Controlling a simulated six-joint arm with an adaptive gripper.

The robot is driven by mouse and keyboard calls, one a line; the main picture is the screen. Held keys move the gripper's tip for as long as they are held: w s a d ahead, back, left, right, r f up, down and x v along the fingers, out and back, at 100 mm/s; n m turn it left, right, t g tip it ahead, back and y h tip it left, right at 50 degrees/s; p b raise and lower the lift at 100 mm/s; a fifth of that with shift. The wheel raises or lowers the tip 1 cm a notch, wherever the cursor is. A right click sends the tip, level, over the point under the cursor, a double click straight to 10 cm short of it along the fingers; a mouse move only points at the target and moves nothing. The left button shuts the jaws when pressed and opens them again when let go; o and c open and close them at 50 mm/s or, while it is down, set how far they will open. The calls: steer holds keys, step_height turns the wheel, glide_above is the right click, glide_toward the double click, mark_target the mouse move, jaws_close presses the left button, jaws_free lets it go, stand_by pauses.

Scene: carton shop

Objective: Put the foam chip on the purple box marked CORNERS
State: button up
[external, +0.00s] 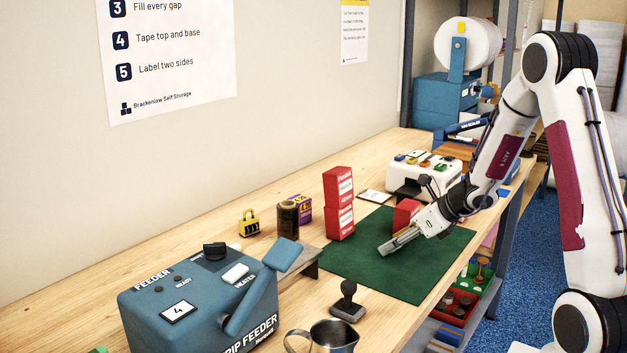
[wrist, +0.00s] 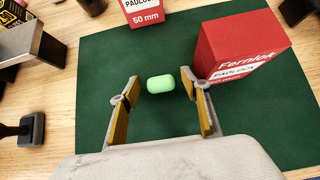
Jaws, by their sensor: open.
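The foam chip (wrist: 161,84), a pale green rounded piece, lies on the green mat in the wrist view. My gripper (wrist: 160,92) is open, with its fingers to either side of the chip and apart from it. In the external view my gripper (external: 388,247) is low over the mat and the chip cannot be made out. A small purple box (external: 305,208) with yellow print stands behind the dark roll, left of the stacked red boxes; its wording is too small to read.
Stacked red boxes (external: 339,203) stand at the mat's back edge. Another red padlock box (wrist: 240,45) stands close to the right finger. A dark roll (external: 288,219) partly covers the purple box. A stamp (external: 347,303) and the blue feeder (external: 185,318) are nearer the camera.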

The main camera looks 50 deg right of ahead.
steer(key=shift+r, duration=0.2)
steer(key=v, duration=1.2)
steer(key=shift+f, duration=0.1)
stand_by(0.6)
steer(key=s+a+r+n+g+y, duration=0.15)
steer(key=a+r+n, duration=0.25)
steer(key=a+n, duration=0.6)
steer(key=s+a+r+n+g+y, duration=0.15)
steer(key=a+r+n, duration=0.25)
steer(key=a+n, duration=0.6)
steer(key=s+a+r+n+h, duration=0.1)
steer(key=s+a+n, duration=0.2)
steer(key=s+n, duration=0.3)
steer(key=s+a+r+n+h, duration=0.2)
steer(key=s+a+n, duration=0.1)
steer(key=s+n, duration=0.4)
steer(key=n, duration=0.3)
steer(key=shift+s+a, duration=0.15)
steer(key=shift+a, duration=0.25)
